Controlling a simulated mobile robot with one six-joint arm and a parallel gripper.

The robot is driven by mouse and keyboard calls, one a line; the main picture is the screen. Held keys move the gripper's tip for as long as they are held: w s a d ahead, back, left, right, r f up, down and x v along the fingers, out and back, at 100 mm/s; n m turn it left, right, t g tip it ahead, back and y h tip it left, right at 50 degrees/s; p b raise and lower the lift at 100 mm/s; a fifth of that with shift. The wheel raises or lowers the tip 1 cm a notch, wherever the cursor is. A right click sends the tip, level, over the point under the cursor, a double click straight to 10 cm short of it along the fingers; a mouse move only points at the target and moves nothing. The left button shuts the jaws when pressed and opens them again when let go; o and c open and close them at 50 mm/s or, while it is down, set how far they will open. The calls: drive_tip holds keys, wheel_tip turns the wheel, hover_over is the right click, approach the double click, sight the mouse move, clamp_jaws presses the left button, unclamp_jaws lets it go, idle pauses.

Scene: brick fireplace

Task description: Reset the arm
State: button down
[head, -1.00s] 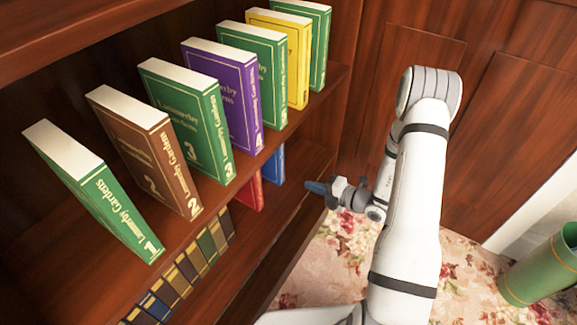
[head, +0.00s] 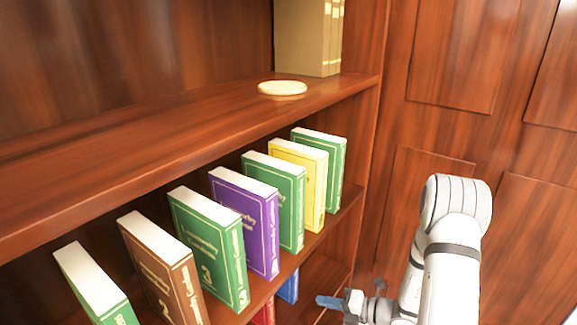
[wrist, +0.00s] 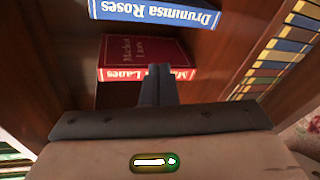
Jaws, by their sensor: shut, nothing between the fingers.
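My gripper (head: 330,301) is at the lower right in the head view, just in front of the bookcase and below the shelf of numbered books. In the wrist view my gripper (wrist: 158,72) has its fingers together and empty. They point toward a red book (wrist: 145,58) marked "Lanes" and a blue book (wrist: 165,12) marked "Drummsa Roses". I cannot tell whether the fingertips touch the red book. My white arm reaches up and bends at the right of the head view.
Upright numbered books, including a purple one (head: 245,222) and a brown one (head: 162,268), stand on the middle shelf. The upper shelf (head: 150,150) holds a pale round disc (head: 282,88) and beige volumes (head: 308,38). A wood-panelled wall (head: 455,125) stands behind my arm.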

drive_tip(key=s+a+r+n+g+h+p, duration=0.2)
drive_tip(key=s+r+n+g+p, duration=0.3)
drive_tip(key=r+n, duration=0.6)
drive_tip(key=s+a+r+n+g+h+p, duration=0.25)
drive_tip(key=s+r+n+p, duration=0.4)
drive_tip(key=r, duration=0.65)
drive_tip(key=s+d+r+n+t+h+p, duration=0.1)
drive_tip(key=s+d+r+n+h+p, duration=0.2)
drive_tip(key=r+n, duration=0.4)
drive_tip(key=s+d+r+n+t+h+p, duration=0.1)
drive_tip(key=s+d+r+n+h+p, duration=0.1)
drive_tip(key=r+n, duration=0.5)
drive_tip(key=s+d+r+n+t+h+p, duration=0.1)
drive_tip(key=s+d+r+n+h+p, duration=0.2)
drive_tip(key=r+n, duration=0.4)
drive_tip(key=shift+s+d+h+p, duration=0.35)
drive_tip(key=shift+s+h+p, duration=0.05)
drive_tip(key=shift+s+h, duration=0.2)
drive_tip(key=shift+t, duration=0.25)
